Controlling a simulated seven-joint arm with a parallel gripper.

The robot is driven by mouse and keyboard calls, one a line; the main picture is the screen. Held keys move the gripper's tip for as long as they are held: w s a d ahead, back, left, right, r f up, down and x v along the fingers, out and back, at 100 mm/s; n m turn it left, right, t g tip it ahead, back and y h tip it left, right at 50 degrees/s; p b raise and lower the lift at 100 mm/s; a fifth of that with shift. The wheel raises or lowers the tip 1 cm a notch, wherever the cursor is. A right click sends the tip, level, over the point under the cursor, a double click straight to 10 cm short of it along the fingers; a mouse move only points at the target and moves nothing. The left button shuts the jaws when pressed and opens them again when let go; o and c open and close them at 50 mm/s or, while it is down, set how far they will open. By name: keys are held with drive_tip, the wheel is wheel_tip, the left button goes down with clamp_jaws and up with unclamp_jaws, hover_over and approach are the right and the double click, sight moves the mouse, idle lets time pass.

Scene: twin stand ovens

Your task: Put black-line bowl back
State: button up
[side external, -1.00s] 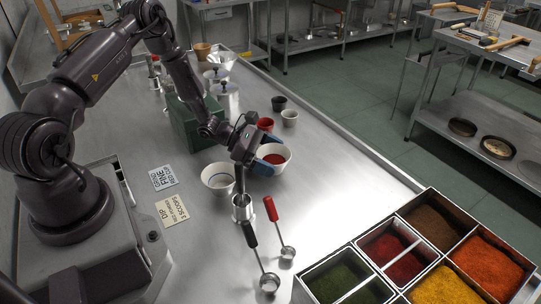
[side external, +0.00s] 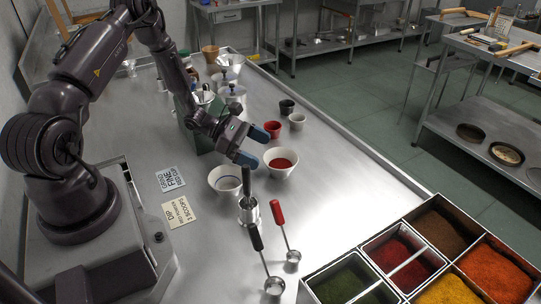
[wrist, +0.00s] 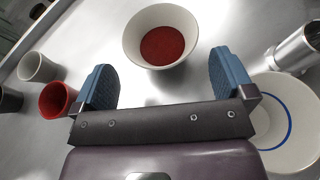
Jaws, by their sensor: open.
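A white bowl (side external: 225,186) with a dark blue line inside stands on the steel table; part of it shows at the right of the wrist view (wrist: 262,125). A second white bowl (side external: 281,172) holds red powder and stands to its right; it is at the top middle of the wrist view (wrist: 133,40). I cannot make out a black line on either bowl. My gripper (side external: 255,146) is open and empty, above and beside the powder bowl, with its fingers apart in the wrist view (wrist: 160,70).
A metal cup (side external: 249,216) with a dark rod stands near the bowls. A black-handled scoop (side external: 257,240) and a red-handled scoop (side external: 278,216) lie in front. Small red (side external: 273,131), white (side external: 297,123) and black (side external: 287,107) cups stand behind. A powder box (side external: 385,285) is at front right.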

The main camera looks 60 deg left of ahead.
drive_tip(key=shift+s+a+r, duration=0.2)
drive_tip(key=shift+s+a, duration=0.1)
drive_tip(key=shift+a, duration=0.05)
drive_tip(key=shift+s+r, duration=0.1)
drive_tip(key=shift+r, duration=0.2)
drive_tip(key=s+d+r+m+g+y, duration=0.1)
drive_tip(key=s+d+r+m+g, duration=0.3)
drive_tip(key=r+m, duration=0.45)
drive_tip(key=s+d+r+m+g+y, duration=0.1)
drive_tip(key=d+r+m+g, duration=0.2)
drive_tip(key=d+r+m, duration=0.55)
drive_tip(key=s+r+m+t+y, duration=0.3)
drive_tip(key=s+r+m+y, duration=0.4)
drive_tip(key=s+r+m, duration=0.3)
drive_tip(key=shift+s+d+r+y, duration=0.3)
drive_tip(key=shift+s+d+r, duration=0.05)
drive_tip(key=shift+s+r, duration=1.1)
drive_tip(key=shift+s+f, duration=0.1)
